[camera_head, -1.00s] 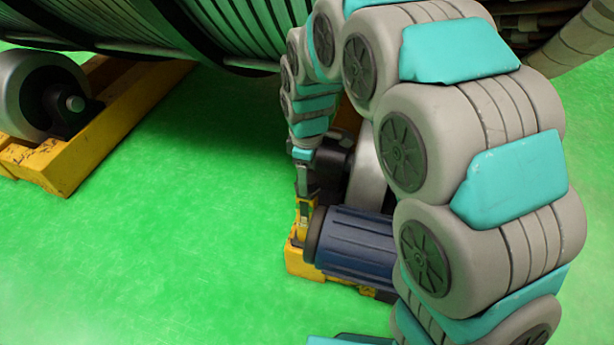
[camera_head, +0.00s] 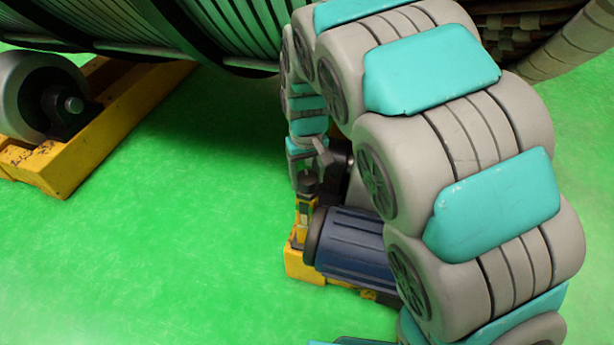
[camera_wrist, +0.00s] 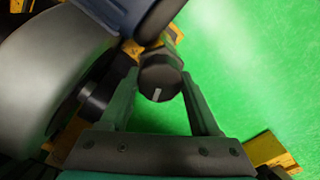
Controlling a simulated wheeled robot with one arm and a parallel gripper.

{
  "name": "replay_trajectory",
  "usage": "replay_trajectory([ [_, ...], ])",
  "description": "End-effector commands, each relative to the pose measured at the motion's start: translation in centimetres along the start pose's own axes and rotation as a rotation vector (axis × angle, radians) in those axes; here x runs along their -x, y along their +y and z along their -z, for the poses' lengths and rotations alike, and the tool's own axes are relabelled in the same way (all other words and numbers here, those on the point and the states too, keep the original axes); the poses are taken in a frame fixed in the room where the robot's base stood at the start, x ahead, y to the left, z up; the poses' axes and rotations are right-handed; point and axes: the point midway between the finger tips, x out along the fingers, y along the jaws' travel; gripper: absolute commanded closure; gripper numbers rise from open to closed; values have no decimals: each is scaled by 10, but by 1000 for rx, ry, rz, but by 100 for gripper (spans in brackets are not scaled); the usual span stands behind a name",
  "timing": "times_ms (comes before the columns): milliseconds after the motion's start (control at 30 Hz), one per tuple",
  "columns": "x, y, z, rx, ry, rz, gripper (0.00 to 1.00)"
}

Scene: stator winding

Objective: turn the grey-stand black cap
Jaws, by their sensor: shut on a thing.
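The black cap (camera_head: 308,183) stands on top of a small post (camera_head: 303,210) with a grey part and yellow parts, just left of the blue motor. In the wrist view the cap (camera_wrist: 158,80) is a dark round knob with a short pale mark on its face. My gripper (camera_head: 308,174) comes down on it from above, with one finger on each side. In the wrist view my gripper (camera_wrist: 160,76) has its fingers closed at the cap's sides. The exact contact at the fingertips is dark and hard to make out.
A ribbed blue motor (camera_head: 352,244) lies right beside the post on a yellow base (camera_head: 302,266). A large grey roller (camera_wrist: 50,65) is close to the left finger. A yellow frame (camera_head: 105,138) with another roller stands far left. Green floor (camera_head: 170,260) is open at left.

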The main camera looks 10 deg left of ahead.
Motion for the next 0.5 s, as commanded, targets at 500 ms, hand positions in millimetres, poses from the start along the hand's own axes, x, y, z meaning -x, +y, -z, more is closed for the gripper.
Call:
replay_trajectory([
  [500,1,1,0,-473,-1,-1,92],
])
